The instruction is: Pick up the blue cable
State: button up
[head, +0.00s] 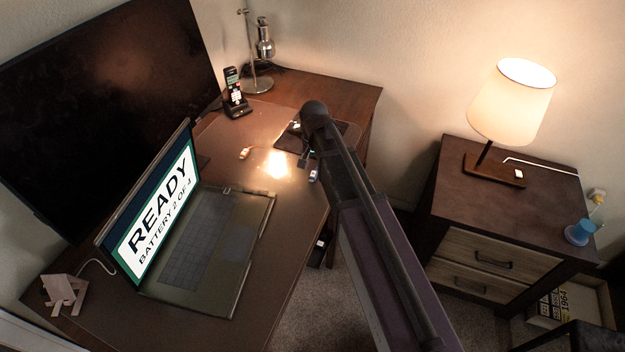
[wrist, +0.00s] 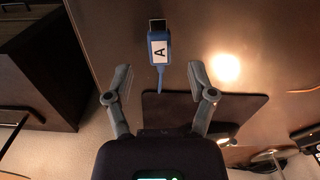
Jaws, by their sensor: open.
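The blue cable (wrist: 159,55) shows in the wrist view with a metal plug end, a white label reading "A" and a short blue tail. In the head view the blue cable (head: 314,175) lies near the desk's right edge. My gripper (wrist: 158,78) is open. Its fingers are apart to the left and right, with the cable's tail reaching into the gap between them in the picture. I cannot tell the height between fingers and cable. In the head view my gripper (head: 305,158) is small, partly hidden by my arm, and close to the cable.
A dark mat (wrist: 190,110) lies by the gripper. An orange-and-white object (head: 245,153) lies to the left of the cable. An open laptop (head: 205,245), a large monitor (head: 105,105), a phone (head: 235,95) and a metal lamp (head: 262,50) stand on the desk.

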jog(key=shift+f+b, duration=0.95)
jog(key=shift+f, duration=0.3)
jog(key=c, duration=0.9)
